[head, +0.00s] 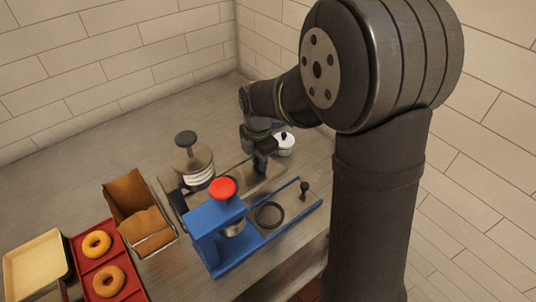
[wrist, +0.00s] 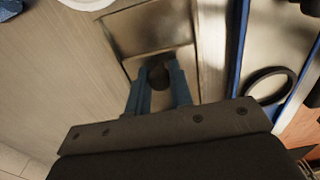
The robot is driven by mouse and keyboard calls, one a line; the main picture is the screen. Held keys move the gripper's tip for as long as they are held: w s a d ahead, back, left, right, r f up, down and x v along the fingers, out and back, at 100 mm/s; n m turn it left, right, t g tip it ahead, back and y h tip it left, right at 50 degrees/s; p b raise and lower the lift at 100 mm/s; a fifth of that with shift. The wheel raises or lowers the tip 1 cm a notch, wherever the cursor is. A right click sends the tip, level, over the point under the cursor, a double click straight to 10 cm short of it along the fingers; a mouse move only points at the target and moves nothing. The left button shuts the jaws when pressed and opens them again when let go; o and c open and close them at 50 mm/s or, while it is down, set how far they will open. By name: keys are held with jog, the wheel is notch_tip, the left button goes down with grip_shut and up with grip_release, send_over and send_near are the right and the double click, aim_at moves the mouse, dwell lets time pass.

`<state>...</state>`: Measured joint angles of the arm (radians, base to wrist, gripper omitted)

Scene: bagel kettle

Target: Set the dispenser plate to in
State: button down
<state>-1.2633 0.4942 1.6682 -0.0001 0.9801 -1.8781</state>
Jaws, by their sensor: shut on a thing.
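The dispenser (head: 193,165) is a clear canister with a dark knob on top, standing at the rear of a flat metal track. The dispenser plate (head: 238,181) is a grey metal slide in that track; it also shows in the wrist view (wrist: 150,38). A dark round knob (wrist: 159,76) stands at the plate's end. My gripper (head: 262,166) is low over the end of the track away from the canister. In the wrist view its two blue fingers (wrist: 160,88) are shut on the knob, one on each side. The fingers partly hide the knob.
A blue press (head: 215,238) with a red knob (head: 222,188) stands beside the dispenser, with a black ring (head: 269,215) and black knob (head: 304,187) on its slide. A white lidded pot (head: 284,145) is close behind my gripper. Bagels (head: 97,244) lie on a red tray (head: 86,264).

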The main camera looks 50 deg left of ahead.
aim_at(240, 178)
jog(key=s, duration=0.6)
jog(key=shift+s, duration=0.35)
jog(key=c, duration=1.3)
grip_release()
jog(key=shift+s, duration=0.1)
jog(key=shift+r, duration=0.2)
notch_tip(240, 178, up, 17)
jog(key=shift+f, duration=0.1)
